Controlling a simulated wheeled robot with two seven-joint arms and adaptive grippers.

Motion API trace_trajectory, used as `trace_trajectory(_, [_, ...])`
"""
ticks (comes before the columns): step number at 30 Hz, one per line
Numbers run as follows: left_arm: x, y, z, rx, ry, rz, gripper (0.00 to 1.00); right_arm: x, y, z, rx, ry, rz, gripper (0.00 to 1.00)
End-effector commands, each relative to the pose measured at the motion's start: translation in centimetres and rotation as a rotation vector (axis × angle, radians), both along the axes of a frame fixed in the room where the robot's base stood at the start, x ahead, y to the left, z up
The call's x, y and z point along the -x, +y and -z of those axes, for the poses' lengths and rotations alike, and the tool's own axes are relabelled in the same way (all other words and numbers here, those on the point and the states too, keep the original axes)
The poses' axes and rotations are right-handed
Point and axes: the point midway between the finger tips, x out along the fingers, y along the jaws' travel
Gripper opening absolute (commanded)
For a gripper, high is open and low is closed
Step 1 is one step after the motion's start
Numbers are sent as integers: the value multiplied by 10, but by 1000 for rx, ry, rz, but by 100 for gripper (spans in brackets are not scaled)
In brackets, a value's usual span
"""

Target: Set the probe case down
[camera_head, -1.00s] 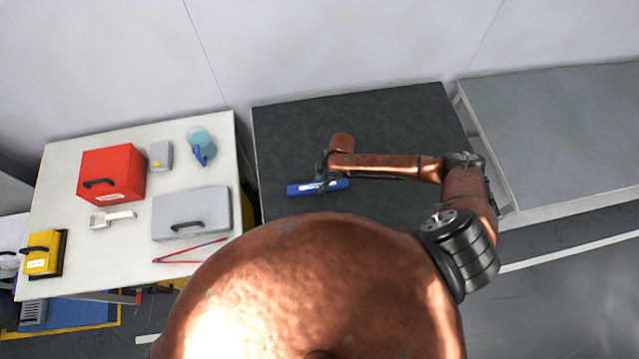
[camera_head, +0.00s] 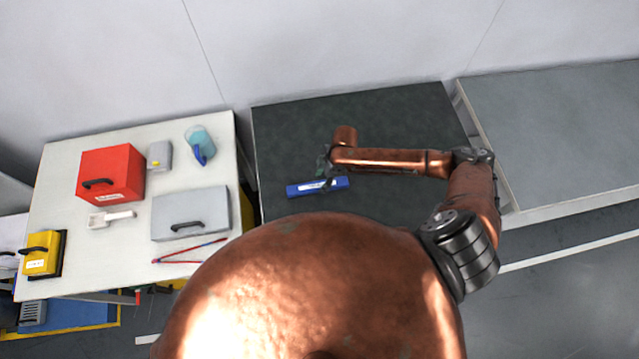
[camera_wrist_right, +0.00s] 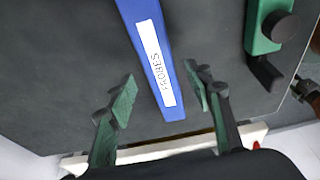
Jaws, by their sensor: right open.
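The probe case is a slim blue box (camera_head: 300,189) with a white label. It lies on the dark tabletop (camera_head: 400,122) near its left front part. In the right wrist view the case (camera_wrist_right: 148,35) carries the word PROBES, and one end lies between and beyond my fingertips. My right gripper (camera_head: 326,172) is over the case, and it also shows in the right wrist view (camera_wrist_right: 160,92). Its green-padded fingers are open, with a gap on each side of the case. My left gripper is not in view.
A white table (camera_head: 130,255) at the left bears a red case (camera_head: 120,170), a grey case (camera_head: 190,208), a yellow box (camera_head: 42,255) and small items. A grey table (camera_head: 560,130) stands at the right. A green and black object (camera_wrist_right: 262,40) shows in the wrist view.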

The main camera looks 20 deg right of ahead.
Motion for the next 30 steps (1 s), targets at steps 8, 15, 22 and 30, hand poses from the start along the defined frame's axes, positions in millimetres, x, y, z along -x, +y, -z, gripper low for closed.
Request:
trace_trajectory(8, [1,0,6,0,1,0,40,3,-16,-56,2,-3,-1,47])
trace_trajectory(15, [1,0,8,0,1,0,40,5,-22,-81,1,0,0,47])
trace_trajectory(22, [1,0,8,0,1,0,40,6,-23,-85,0,0,0,47])
trace_trajectory(30, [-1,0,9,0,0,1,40,9,-10,-77,-21,-7,11,47])
